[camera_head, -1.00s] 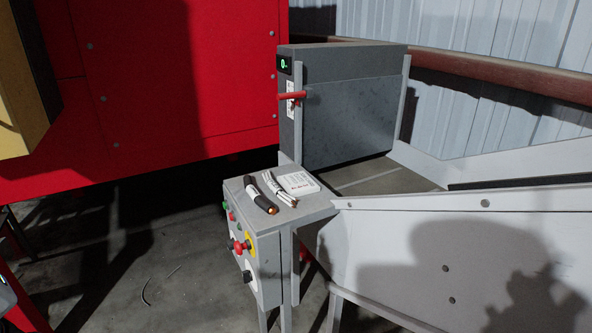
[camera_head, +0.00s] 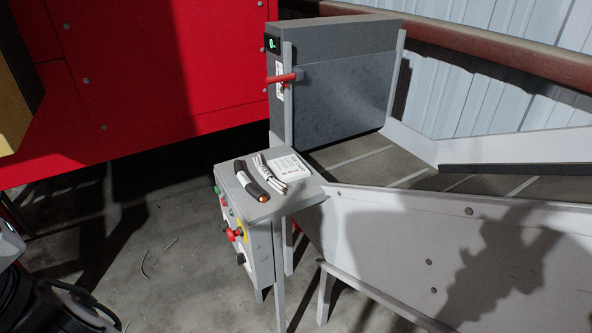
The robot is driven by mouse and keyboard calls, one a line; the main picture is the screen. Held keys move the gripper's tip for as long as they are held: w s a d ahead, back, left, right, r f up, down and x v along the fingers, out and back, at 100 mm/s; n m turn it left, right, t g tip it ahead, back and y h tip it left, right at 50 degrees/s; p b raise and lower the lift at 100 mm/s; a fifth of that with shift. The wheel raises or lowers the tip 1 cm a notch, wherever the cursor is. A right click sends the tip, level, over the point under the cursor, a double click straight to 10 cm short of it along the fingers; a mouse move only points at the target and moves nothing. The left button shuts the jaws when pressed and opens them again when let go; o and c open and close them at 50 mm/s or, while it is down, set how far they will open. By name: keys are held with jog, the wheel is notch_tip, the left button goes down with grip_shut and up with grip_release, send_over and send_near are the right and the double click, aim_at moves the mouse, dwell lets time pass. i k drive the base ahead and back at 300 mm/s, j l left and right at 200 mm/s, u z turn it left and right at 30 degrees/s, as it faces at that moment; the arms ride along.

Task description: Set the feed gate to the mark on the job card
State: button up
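The grey feed gate (camera_head: 340,105) stands across the head of the chute. A red lever (camera_head: 283,78) sticks out at its left post, in front of a white scale strip (camera_head: 279,92). A small display (camera_head: 271,43) with a green digit, perhaps 0, sits above it. A white card with print (camera_head: 291,167), which looks like the job card, lies on the grey shelf (camera_head: 262,207); its text is too small to read. My gripper is not in view.
A control box (camera_head: 245,243) with coloured buttons and a red knob hangs below the shelf. The chute's side wall (camera_head: 400,250) rises at right. A red machine (camera_head: 150,70) fills the left back.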

aim_at(333, 101)
jog(key=i+j+u, duration=0.1)
jog(key=i+j, duration=0.15)
jog(key=i+j+u, duration=0.1)
jog(key=i, duration=0.35)
jog(key=i+j+u, duration=0.15)
jog(key=i+j, duration=0.1)
jog(key=i, duration=0.1)
